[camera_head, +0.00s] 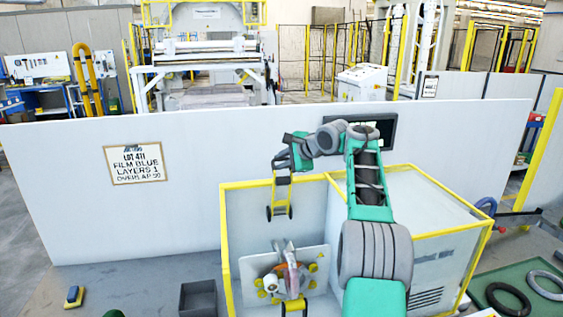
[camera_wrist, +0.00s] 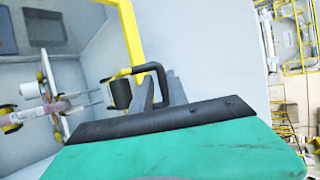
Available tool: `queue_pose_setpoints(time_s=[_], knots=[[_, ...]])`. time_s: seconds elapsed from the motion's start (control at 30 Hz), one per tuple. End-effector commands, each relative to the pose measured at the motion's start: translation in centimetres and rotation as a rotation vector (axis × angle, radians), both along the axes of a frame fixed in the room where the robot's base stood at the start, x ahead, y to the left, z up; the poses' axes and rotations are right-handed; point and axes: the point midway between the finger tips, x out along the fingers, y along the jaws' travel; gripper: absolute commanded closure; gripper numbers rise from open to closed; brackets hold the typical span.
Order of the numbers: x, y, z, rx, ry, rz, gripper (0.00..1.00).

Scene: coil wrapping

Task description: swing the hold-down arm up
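The hold-down arm (camera_head: 281,197) shows as a yellow fork with dark round ends, hanging in front of the wrapping machine's light panel. My gripper (camera_head: 282,170) is at its upper end. In the wrist view, a dark bent bar (camera_wrist: 148,68) and a dark roller (camera_wrist: 120,93) lie just beyond my gripper (camera_wrist: 163,92). The bar runs between the two grey fingers, whose tips are partly hidden. I cannot tell whether they grip it. Below the arm, the ring plate (camera_head: 316,262) carries several yellow rollers and a central spindle piece (camera_head: 290,262).
The machine's yellow frame (camera_head: 226,240) edges the work space; a yellow bar also shows in the wrist view (camera_wrist: 130,30). A white wall with a label sign (camera_head: 134,164) stands behind.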

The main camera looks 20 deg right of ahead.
Motion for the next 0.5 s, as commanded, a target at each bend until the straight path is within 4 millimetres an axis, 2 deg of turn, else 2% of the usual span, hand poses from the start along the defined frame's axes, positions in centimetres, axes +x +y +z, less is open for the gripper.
queue_pose_setpoints(time_s=[0.17, 0.5], knots=[[-0.4, -0.2, 0.4, -0.002, -0.003, -0.002, 0.80], [-5.4, -1.6, 3.9, -0.002, -0.003, -0.002, 0.80]])
